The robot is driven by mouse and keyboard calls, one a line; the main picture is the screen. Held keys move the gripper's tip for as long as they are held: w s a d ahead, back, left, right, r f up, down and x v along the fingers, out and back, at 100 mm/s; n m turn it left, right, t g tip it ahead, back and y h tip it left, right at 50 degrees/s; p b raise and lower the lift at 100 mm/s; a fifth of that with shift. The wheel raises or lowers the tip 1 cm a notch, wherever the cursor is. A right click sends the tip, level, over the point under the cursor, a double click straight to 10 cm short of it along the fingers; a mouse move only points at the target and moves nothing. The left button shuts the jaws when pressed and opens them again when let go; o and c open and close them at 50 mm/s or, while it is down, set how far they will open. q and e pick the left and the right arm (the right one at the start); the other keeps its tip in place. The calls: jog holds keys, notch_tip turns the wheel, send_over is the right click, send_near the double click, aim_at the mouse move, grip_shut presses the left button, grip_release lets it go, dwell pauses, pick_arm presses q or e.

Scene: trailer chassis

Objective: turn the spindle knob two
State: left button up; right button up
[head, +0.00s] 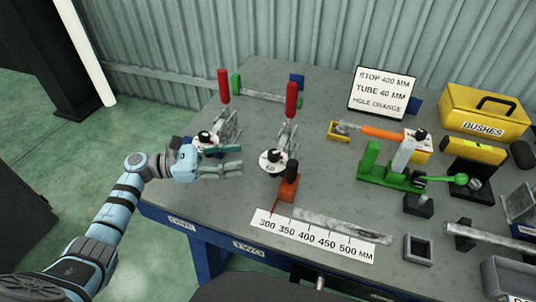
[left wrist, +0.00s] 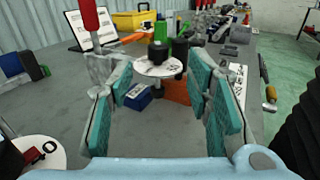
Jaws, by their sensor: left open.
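The second spindle's white dial (head: 262,164) with its black knob (head: 273,155) is on the table above the "TWO" label. In the left wrist view the knob (left wrist: 158,52) stands upright on the dial (left wrist: 150,68), ahead of and between my fingers. My left gripper (head: 238,160) is open and empty, to the left of this knob and apart from it; its teal pads also show in the left wrist view (left wrist: 161,88). The first spindle's black knob (head: 204,135) is behind my left gripper, its dial partly hidden. My right gripper is not in view.
Red-handled clamps (head: 291,100) and (head: 223,85) stand behind the dials. An orange block with a dark upright part (head: 288,188) is close to the second dial's right front. A ruler plate (head: 315,236) and grey tube (head: 345,225) lie at the front. A green fixture (head: 385,175) stands right.

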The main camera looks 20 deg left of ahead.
aim_at(264, 162)
pick_arm(q)
jog(key=p+x, duration=0.1)
jog(key=x, duration=0.7)
jog(key=shift+w+a+f, duration=0.1)
jog(key=shift+w, duration=0.1)
jog(key=shift+w+d, duration=0.15)
jog(key=shift+d, duration=0.4)
jog(key=shift+c, duration=0.5)
grip_shut()
